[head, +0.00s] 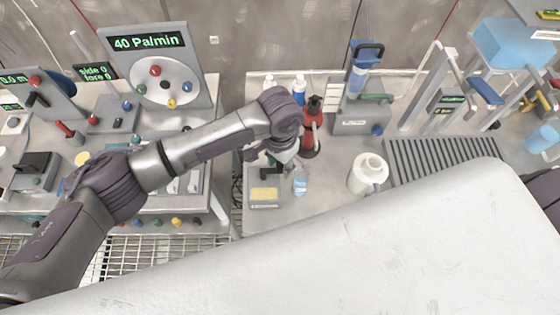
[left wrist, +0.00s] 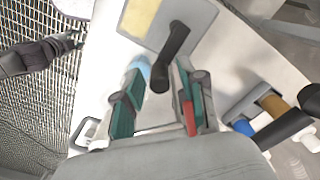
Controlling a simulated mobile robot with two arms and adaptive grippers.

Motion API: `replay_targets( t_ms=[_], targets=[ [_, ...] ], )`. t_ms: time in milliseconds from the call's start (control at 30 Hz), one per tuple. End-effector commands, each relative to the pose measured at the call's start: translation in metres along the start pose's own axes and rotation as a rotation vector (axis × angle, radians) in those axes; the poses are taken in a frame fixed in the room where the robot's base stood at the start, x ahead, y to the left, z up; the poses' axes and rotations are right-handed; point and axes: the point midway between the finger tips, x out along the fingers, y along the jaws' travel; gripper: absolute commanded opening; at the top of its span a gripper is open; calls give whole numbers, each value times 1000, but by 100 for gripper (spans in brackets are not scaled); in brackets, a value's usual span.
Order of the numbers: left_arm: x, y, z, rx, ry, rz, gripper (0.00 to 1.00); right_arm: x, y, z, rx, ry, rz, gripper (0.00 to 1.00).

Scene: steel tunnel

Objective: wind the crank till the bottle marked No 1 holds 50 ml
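A grey box with a yellow panel (head: 264,195) stands near the table's front edge; it also shows in the left wrist view (left wrist: 185,22). Its black crank (left wrist: 174,42) rises from it. A small pale-blue bottle (head: 300,182) stands to its right, and a blue part of it shows behind a finger in the left wrist view (left wrist: 139,67). Its marking and level cannot be read. My left gripper (head: 278,163) is open, its fingers (left wrist: 158,85) on either side of the crank knob, with gaps visible. My right gripper (left wrist: 74,40) is small at the left of the wrist view.
A white jug (head: 368,172) and a ribbed grey tray (head: 440,152) are to the right. A panel reading "40 Pa/min" (head: 147,43) stands at the back left.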

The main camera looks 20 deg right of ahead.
Motion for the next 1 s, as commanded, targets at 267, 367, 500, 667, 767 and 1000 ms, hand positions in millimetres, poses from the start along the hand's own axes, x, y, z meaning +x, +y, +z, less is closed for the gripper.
replay_targets(
  t_ms=[267,367,500,667,767,1000],
  targets=[
    [0,0,0,0,0,0,0,0,0,0,0,0,0,40],
    [-1,0,0,1,0,0,0,0,0,0,0,0,1,40],
    [-1,1,0,14,0,1,0,-2,1,0,-1,-1,1,40],
    [-2,3,2,67,-1,2,0,-6,2,0,-1,-1,2,40],
    [-2,4,4,124,-1,3,0,-10,3,0,-1,-1,3,40],
    [-3,9,12,326,-1,3,0,-22,3,-1,-1,-1,3,40]
  ],
)
